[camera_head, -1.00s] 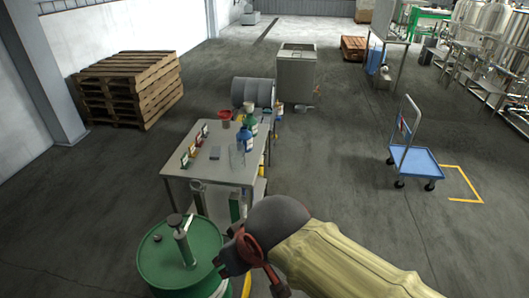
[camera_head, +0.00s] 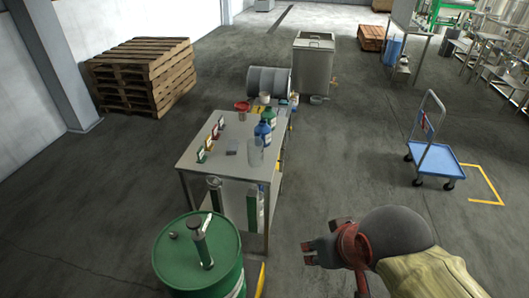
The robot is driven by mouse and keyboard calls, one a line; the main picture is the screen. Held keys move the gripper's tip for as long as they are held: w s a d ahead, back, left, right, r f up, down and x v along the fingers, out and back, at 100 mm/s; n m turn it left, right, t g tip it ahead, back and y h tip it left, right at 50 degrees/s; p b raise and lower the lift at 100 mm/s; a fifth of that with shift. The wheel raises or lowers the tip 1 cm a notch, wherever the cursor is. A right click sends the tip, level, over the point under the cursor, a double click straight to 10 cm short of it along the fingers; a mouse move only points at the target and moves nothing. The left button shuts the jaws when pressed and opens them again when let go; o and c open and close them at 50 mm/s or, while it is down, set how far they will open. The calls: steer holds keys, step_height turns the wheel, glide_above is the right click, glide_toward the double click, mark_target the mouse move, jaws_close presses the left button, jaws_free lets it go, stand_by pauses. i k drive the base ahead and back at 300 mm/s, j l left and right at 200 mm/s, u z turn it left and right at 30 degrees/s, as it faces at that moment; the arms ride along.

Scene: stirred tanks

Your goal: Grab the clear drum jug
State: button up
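A clear, see-through container (camera_head: 257,153), which looks like the clear drum jug, stands upright near the right edge of the grey table (camera_head: 205,160). It is just in front of a blue bottle (camera_head: 263,134). My gripper (camera_head: 307,253) is at the lower right, to the right of the table and nearer to me, over open floor. It points left and is well apart from the jug. Its fingers are small and dark, and whether they are open or shut does not show clearly. I see nothing held in it.
A green drum (camera_head: 222,262) with a pump on top stands at the table's near end. A green bottle (camera_head: 270,117), a red funnel-like item (camera_head: 242,106) and several small upright cards share the tabletop. A blue trolley (camera_head: 437,160) stands right. Floor between table and trolley is clear.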

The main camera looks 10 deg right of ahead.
mark_target(256, 144)
steer(key=i+l+z, duration=0.15)
steer(key=l+z, duration=0.2)
steer(key=i+l+z, duration=0.45)
steer(key=l+z, duration=0.25)
steer(key=i+u, duration=0.1)
steer(key=i, duration=0.25)
steer(key=i+l+u, duration=0.1)
steer(key=i, duration=0.25)
steer(key=i+j+u, duration=0.1)
steer(key=u, duration=0.35)
steer(key=i+u, duration=0.2)
steer(key=u, duration=0.2)
steer(key=i+u, duration=0.15)
steer(key=u, duration=0.3)
steer(key=i+l+u, duration=0.1)
steer(key=u, duration=0.3)
steer(key=i+j+u, duration=0.15)
steer(key=i+u, duration=0.45)
steer(key=i+j, duration=0.05)
